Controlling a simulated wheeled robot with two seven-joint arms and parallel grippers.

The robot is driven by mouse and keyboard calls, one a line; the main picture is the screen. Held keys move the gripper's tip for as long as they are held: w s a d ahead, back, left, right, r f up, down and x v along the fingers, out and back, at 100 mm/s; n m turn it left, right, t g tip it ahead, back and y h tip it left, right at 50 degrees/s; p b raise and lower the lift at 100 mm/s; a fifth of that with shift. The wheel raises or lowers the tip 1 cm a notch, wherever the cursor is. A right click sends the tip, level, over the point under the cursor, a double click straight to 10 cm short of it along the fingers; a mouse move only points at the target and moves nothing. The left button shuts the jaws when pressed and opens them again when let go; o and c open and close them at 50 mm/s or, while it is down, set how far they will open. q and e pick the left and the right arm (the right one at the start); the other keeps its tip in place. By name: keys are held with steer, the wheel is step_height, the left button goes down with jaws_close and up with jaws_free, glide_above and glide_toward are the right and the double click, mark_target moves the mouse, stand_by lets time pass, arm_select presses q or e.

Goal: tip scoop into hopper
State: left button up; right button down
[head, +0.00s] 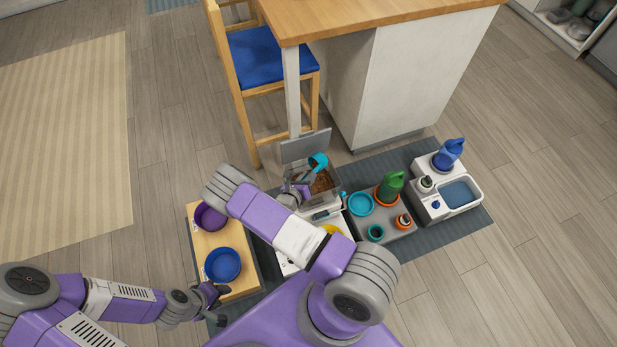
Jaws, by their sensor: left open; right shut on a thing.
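A teal scoop (318,161) is above a clear-walled hopper (333,197) with brown kibble inside. The hopper's grey lid (305,147) stands open at the back. My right gripper (304,184) is shut on the scoop's handle at the hopper's left side. The scoop's cup sits up and to the right of the gripper and looks tilted; its contents are too small to make out. My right arm hides part of the area in front of the hopper. My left gripper (214,294) is open and empty, beside the wooden stand's front edge.
A wooden stand (240,258) holds a purple bowl (209,217) and a blue bowl (223,265). Right of the hopper are a teal dish (361,203), a green bottle (391,186) and a white basin unit (466,205) with a blue jug (449,153). A counter (400,85) stands behind.

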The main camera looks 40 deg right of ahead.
steer(key=shift+a+f+h+b, duration=0.4)
steer(key=shift+f+b, duration=0.15)
steer(key=shift+b, duration=0.3)
steer(key=shift+s+a+f+n+t+h+b, duration=0.1)
steer(key=shift+a+f+n+t+h+b, duration=0.35)
steer(key=shift+a+f+h, duration=0.6)
steer(key=shift+d+f, duration=0.1)
steer(key=shift+f, duration=0.1)
steer(key=shift+a+f+n+t+h, duration=0.35)
steer(key=shift+a+f+h, duration=0.15)
steer(key=shift+f+h, duration=0.25)
steer(key=shift+s, duration=0.1)
steer(key=shift+a+f+t+h, duration=0.3)
steer(key=shift+a+f+h, duration=0.1)
steer(key=shift+f+h, duration=0.35)
